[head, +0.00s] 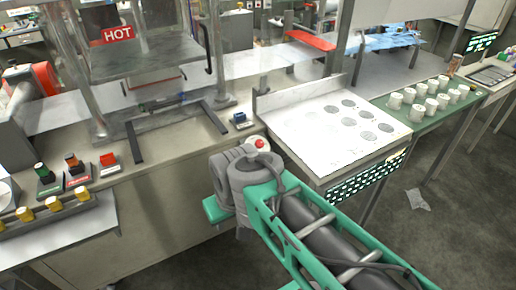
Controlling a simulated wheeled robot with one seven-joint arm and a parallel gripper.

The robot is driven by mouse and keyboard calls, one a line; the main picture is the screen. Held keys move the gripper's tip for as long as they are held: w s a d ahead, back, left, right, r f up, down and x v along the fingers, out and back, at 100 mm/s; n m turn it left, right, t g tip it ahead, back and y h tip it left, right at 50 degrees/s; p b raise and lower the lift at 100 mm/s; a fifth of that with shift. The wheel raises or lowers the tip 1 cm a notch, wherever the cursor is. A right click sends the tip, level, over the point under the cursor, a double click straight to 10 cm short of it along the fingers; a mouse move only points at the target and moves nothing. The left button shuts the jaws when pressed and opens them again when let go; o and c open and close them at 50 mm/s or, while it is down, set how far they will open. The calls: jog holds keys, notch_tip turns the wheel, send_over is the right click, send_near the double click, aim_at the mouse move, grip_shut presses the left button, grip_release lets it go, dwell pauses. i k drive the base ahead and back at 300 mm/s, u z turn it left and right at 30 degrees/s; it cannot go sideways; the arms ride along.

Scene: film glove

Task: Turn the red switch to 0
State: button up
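My gripper does not show in this view.
Several yellow-topped pieces (54,203) line a lower shelf at the front left. A dark frame (137,145) and a post (90,75) stand behind the switches. A small blue item (240,120) sits farther right. A white perforated plate (320,120) and white cups (417,113) are at the right.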

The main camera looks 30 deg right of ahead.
aim_at(259, 144)
jog(key=k, duration=0.5)
jog(key=z, duration=1.65)
jog(key=i, duration=1)
jog(key=u, duration=2.2)
jog(key=i, duration=0.5)
jog(key=z, duration=0.05)
